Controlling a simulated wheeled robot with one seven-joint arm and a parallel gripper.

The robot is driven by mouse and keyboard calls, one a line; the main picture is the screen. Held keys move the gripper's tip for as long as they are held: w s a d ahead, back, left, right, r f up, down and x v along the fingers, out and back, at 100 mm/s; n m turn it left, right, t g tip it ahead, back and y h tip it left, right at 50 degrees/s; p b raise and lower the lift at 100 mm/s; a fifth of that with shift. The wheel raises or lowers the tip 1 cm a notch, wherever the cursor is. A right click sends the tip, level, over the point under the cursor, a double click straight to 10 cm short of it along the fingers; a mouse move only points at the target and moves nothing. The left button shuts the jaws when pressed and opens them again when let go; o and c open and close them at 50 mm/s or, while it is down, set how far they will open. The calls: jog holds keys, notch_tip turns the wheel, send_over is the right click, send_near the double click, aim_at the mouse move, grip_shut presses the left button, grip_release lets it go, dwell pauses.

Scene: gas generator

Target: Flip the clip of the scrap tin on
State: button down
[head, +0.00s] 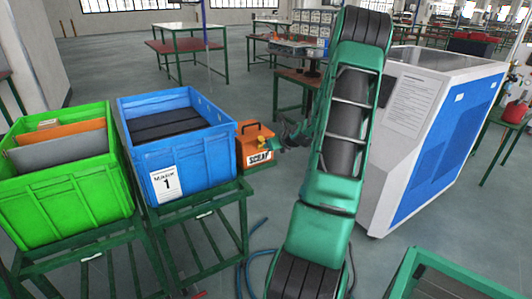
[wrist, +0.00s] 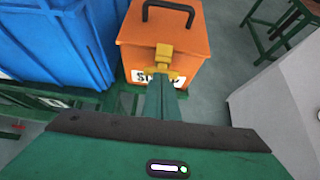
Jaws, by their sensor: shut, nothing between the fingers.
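The scrap tin (head: 250,158) is an orange box with a white SCRAP label and a black handle on its lid. It stands right of the blue crate and shows at the top of the wrist view (wrist: 190,32). Its yellow clip (wrist: 163,51) is on the front upper edge, above the label. My gripper (wrist: 161,84) is shut and empty, its green fingertips right in front of the clip and partly covering the label and the clip's lower part. I cannot tell whether they touch. In the head view my gripper (head: 281,141) is small, at the tin's right side.
A blue crate (head: 190,150) marked 1 and a green crate (head: 65,195) stand on green stands at left. A white and blue cabinet (head: 415,130) stands at right. Cables (head: 245,262) lie on the floor below the tin.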

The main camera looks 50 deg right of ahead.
aim_at(261, 139)
jog(key=shift+w+d+r, duration=0.15)
jog(key=shift+w+r, duration=0.3)
jog(key=shift+r, duration=0.1)
jog(key=shift+w+d+r, duration=0.15)
jog(key=shift+w+r, duration=0.3)
jog(key=shift+r, duration=0.05)
jog(key=shift+r, duration=0.75)
jog(key=shift+s, duration=0.2)
jog(key=s+a+r, duration=0.2)
jog(key=s+r, duration=0.3)
jog(key=r, duration=0.4)
jog(key=shift+s+r, duration=0.35)
jog(key=shift+s, duration=0.05)
